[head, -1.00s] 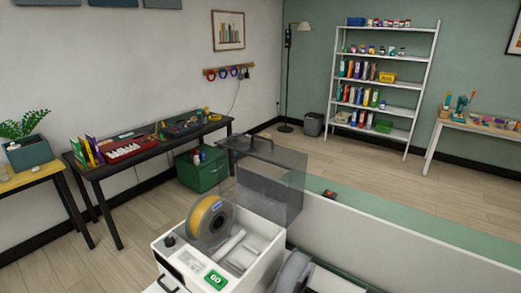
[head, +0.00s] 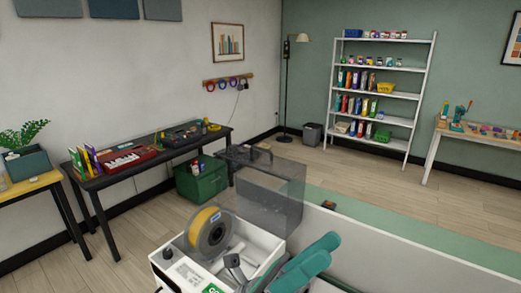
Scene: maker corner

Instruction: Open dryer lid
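The dryer (head: 172,262) is a white box at the bottom centre of the head view. Its smoky, see-through lid (head: 275,195) stands raised at the box's back right, so the box is open on top. A dark handle (head: 248,153) shows at the lid's upper edge. A yellow filament spool (head: 211,232) stands inside the box. My teal arm (head: 318,258) reaches in from the lower right, in front of the lid. A dark grey part (head: 236,265) over the box may belong to my gripper; its fingers cannot be made out.
A pale partition with a green top (head: 400,233) runs to the right of the dryer. A small dark and orange item (head: 329,205) lies on it. Open floor lies beyond the partition.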

